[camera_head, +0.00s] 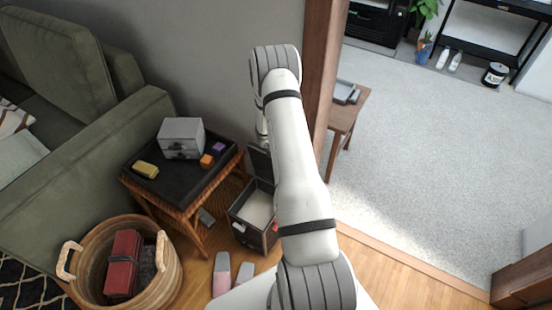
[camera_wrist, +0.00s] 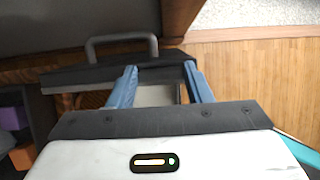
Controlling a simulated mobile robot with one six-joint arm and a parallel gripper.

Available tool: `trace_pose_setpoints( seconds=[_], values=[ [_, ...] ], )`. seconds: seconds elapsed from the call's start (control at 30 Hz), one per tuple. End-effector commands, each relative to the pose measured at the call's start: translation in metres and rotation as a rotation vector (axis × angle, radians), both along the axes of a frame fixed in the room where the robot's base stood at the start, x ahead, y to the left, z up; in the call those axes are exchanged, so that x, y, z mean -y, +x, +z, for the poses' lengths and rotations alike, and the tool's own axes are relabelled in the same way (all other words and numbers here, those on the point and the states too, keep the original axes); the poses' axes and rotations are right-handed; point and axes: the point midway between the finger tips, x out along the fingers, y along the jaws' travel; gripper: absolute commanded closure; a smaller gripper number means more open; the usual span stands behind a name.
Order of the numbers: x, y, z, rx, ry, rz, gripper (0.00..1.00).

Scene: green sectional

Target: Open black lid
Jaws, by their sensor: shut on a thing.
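The black lid (camera_head: 260,160) stands raised at the back of a dark box (camera_head: 253,235), whose open top shows a pale inside. My arm covers part of the lid and the box's right side. In the wrist view the lid (camera_wrist: 90,74) shows as a dark panel with a grey bar handle (camera_wrist: 121,40) beyond my fingers. My gripper (camera_wrist: 162,80) has its two blue fingers apart at the lid's near edge, shut on the lid. The exact contact is hard to see. The fingers are hidden in the head view.
Left of the box is a small wooden table with a black tray (camera_head: 130,180), holding a grey case (camera_head: 181,138) and small coloured blocks. A wicker basket (camera_head: 168,275) stands front left. A wooden post (camera_head: 322,70) rises close behind my arm. Open carpet (camera_head: 430,160) lies right.

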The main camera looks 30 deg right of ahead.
Motion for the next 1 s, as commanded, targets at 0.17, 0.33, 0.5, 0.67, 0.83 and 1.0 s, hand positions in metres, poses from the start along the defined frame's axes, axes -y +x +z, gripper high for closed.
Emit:
trace_pose_setpoints(
  seconds=[0.17,0.33,0.5,0.67,0.83,1.0],
  values=[
    [0.01,0.013,0.005,0.006,-0.003,0.017,0.96],
    [0.017,0.018,0.005,0.006,-0.003,0.024,0.96],
    [0.021,0.019,0.005,0.006,-0.003,0.026,0.95],
    [0.022,0.019,0.005,0.005,-0.003,0.025,0.96],
    [0.022,0.018,0.005,0.006,-0.003,0.023,0.96],
    [0.022,0.018,0.005,0.005,-0.003,0.023,0.42]
  ],
)
